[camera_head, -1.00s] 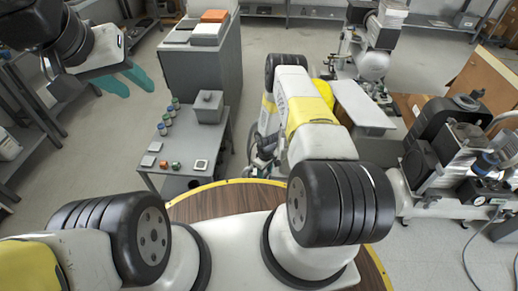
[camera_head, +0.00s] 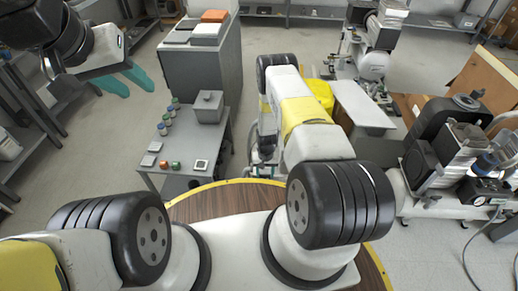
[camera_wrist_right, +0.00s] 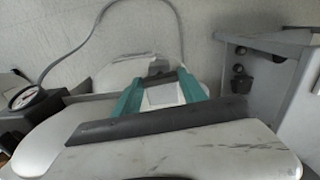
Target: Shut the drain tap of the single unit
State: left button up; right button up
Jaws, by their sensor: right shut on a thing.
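My right gripper (camera_wrist_right: 161,84) shows in the right wrist view, its two teal fingers around a small grey part (camera_wrist_right: 160,74), which I take to be the drain tap. Its shape is too small and covered to make out, so I cannot tell how far it is turned. A pale rounded tank surface (camera_wrist_right: 128,68) lies just behind the fingertips.
A compressor (camera_head: 455,145) stands at the right and another (camera_head: 372,62) at the back. A small grey table (camera_head: 190,140) holds jars and a grey box, with a cabinet (camera_head: 203,70) behind. In the wrist view a gauge (camera_wrist_right: 24,97) is left and a grey housing (camera_wrist_right: 262,80) right.

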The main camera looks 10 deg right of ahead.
aim_at(265, 175)
jog(key=shift+w+m, duration=0.1)
jog(key=shift+m, duration=0.5)
jog(key=o, duration=1.4)
jog(key=shift+c, duration=0.2)
jog(key=shift+r, duration=0.1)
notch_tip(265, 175, up, 8)
jog(key=shift+f, duration=0.2)
